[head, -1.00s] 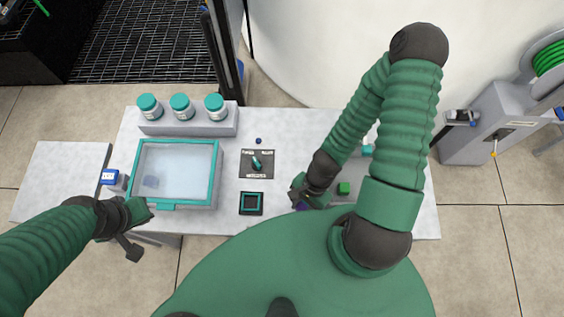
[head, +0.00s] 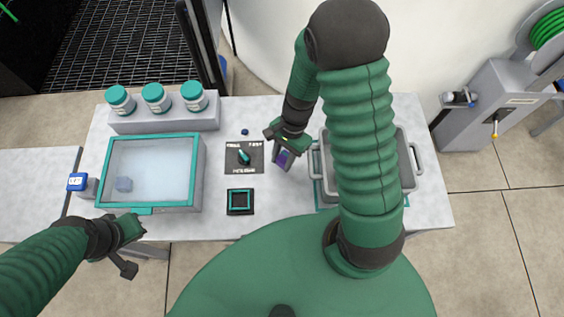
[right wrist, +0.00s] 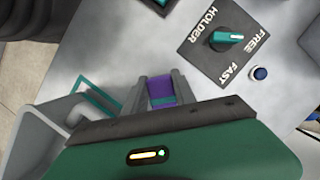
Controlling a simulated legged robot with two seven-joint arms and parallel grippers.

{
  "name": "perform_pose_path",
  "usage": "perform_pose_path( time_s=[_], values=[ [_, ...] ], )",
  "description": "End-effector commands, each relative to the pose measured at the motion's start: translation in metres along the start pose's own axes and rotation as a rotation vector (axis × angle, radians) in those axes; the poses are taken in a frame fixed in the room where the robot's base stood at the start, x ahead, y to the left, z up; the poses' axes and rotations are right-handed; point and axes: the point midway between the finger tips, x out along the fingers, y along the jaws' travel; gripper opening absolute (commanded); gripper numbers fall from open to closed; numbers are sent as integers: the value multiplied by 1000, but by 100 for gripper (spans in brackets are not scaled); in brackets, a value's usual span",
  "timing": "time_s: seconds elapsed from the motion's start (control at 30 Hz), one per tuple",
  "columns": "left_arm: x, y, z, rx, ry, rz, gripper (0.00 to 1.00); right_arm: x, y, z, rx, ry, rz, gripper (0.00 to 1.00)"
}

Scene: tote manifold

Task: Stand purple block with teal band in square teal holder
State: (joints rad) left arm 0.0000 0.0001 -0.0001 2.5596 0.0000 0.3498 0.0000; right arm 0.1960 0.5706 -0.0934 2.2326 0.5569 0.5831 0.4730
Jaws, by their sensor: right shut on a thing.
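The purple block with a teal band (right wrist: 161,91) is between the fingers of my right gripper (right wrist: 160,92) in the right wrist view. In the head view the purple block (head: 283,158) shows at the tip of my right gripper (head: 282,160), right of the dark plate. The square teal holder (head: 240,191) is a black base with a teal square rim, at the table's front middle, left of and nearer than the block. A corner of the holder (right wrist: 158,4) shows at the top of the right wrist view. My left gripper (head: 128,230) is empty near the table's front left edge; its fingers look apart.
A dark plate (head: 233,163) with a teal knob (head: 244,156) lies behind the holder, with a blue button (head: 245,132) beyond it. A teal-rimmed tray (head: 201,175) stands left. A grey tote (head: 413,178) with handles stands right. Teal-lidded jars (head: 157,98) stand at the back left.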

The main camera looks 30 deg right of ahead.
Motion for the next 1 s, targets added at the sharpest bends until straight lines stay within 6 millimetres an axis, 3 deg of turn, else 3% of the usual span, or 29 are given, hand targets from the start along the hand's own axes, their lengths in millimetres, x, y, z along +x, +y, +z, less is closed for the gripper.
perform_pose_path(
  time_s=[0.23,0.43,0.47,0.6,0.87,1.0],
  values=[
    [7,0,2,0,-1,0,0,32,-2,-12,1,-1,2,0],
    [6,0,2,0,-1,0,0,34,-2,-12,0,1,0,0],
    [6,0,2,0,-1,0,0,34,-2,-12,0,1,0,36],
    [6,0,2,0,0,0,0,34,-2,-12,0,1,0,54],
    [6,0,2,0,0,0,0,34,-2,-12,0,1,0,54],
    [3,0,1,0,0,0,0,22,-3,-12,-2,3,-3,54]
  ],
)
